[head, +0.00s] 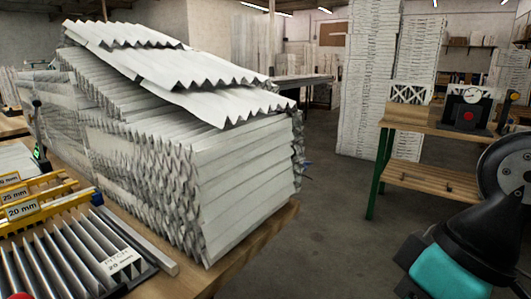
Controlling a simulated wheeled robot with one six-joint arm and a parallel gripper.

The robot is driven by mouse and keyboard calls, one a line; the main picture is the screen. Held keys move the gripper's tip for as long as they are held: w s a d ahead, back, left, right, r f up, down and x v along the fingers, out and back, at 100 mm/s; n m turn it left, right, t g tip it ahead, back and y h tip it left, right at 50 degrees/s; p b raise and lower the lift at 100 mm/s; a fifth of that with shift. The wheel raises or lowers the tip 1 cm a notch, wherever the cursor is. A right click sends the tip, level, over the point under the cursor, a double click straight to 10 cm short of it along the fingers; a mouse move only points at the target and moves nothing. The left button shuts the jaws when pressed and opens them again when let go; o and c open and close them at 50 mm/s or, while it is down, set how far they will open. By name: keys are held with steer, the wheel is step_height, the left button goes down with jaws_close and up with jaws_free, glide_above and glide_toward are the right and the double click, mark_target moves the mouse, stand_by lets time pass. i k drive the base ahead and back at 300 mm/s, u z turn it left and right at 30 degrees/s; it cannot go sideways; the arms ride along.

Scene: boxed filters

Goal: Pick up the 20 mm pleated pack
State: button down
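A tall pile of white pleated packs (245,185) stands on the wooden table at the left, with zigzag edges facing me. Several loose pleated sheets (225,103) lie tilted on top. I cannot tell which of them is the 20 mm pack. At the lower left is a dark ridged gauge (62,265) with a white tag (121,261) that reads 20 mm. Behind it, yellow bars carry a "20 mm" label (22,211) and a "25 mm" label (17,194). My gripper is out of view; only black and teal links of my arm show at the right.
The wooden table edge (243,258) runs along the pile's right side. Clear grey floor (315,235) lies to its right. Tall white stacks (375,80) stand behind.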

mark_target(117, 258)
steer(key=u, duration=0.35)
steer(key=i, duration=0.55)
steer(key=u, duration=1.5)
steer(key=i, duration=0.5)
